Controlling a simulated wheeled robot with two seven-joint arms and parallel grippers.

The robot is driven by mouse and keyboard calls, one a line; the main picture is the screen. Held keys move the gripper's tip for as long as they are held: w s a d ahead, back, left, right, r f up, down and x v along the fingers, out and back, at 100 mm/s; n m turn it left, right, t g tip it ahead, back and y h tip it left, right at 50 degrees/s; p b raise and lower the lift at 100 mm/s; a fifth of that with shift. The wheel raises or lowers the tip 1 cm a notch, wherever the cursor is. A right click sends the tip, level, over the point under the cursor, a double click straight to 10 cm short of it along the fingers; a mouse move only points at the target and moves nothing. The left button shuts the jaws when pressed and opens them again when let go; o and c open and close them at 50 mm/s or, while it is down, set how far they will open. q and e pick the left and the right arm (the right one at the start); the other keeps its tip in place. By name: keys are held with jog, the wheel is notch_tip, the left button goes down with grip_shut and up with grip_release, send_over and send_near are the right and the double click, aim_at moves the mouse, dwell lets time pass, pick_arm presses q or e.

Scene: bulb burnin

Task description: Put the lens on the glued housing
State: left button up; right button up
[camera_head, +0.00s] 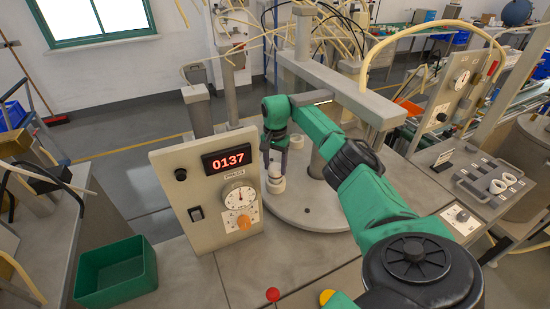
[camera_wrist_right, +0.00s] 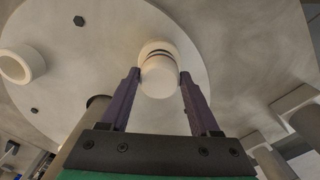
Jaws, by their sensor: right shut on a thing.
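My right gripper (camera_head: 276,166) points down over the round grey turntable, and its purple fingers are shut on a white rounded lens (camera_wrist_right: 159,82). In the right wrist view the fingertips (camera_wrist_right: 159,84) press on the lens from both sides. A white housing (camera_head: 276,186) stands upright on the turntable directly under the lens. In the right wrist view the housing (camera_wrist_right: 155,48) shows just beyond the lens, with dark bands near where they meet. I cannot tell whether lens and housing touch. My left gripper is not in view.
A white ring-shaped cup (camera_wrist_right: 20,65) stands apart on the turntable (camera_head: 305,212). The press panel (camera_head: 205,190), reading 0137, stands close left of the gripper. A grey overhead beam (camera_head: 340,90) spans above. A green bin (camera_head: 115,272) sits at front left.

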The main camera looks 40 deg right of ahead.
jog(key=shift+f+b, duration=0.3)
jog(key=shift+b, duration=0.2)
dwell(0.7)
jog(key=o, duration=1.4)
jog(key=shift+c, duration=0.2)
jog(key=shift+o, duration=0.2)
jog(key=shift+r+p, duration=3.05)
jog(key=shift+r, duration=1.05)
jog(key=shift+f, duration=0.1)
